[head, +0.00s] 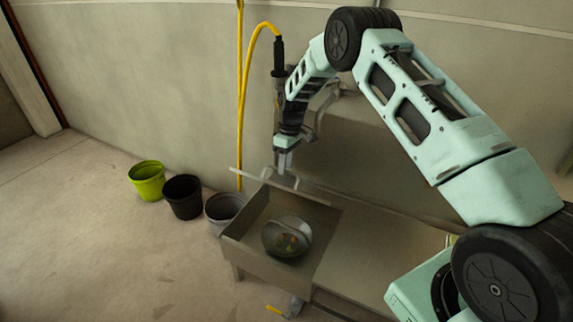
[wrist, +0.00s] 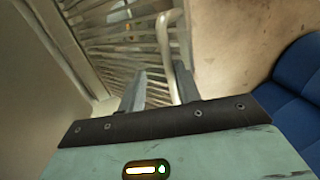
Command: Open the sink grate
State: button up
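The sink (head: 320,235) stands against the wall in the head view. Its basin shows uncovered from the front, with a round bowl-like vessel (head: 287,237) inside. A pale bar (head: 250,175) runs along the basin's back left side and looks like the grate's edge, raised. The wrist view shows the slatted grate (wrist: 105,45) close up, with a curved metal handle (wrist: 164,38) on it. My gripper (head: 284,162) is over the back of the sink. In the wrist view, my gripper (wrist: 160,88) is open, its fingers either side of the handle, with a gap at the left finger. Contact on the right is unclear.
A green bucket (head: 147,181), a black bucket (head: 183,197) and a grey bucket (head: 222,208) stand left of the sink. A yellow hose (head: 243,110) hangs at the wall behind. Something blue (wrist: 298,95) is at the wrist view's right. The floor at left is clear.

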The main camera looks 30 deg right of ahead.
jog(key=p+v, duration=0.1)
jog(key=v, duration=1.6)
jog(key=shift+p, duration=0.3)
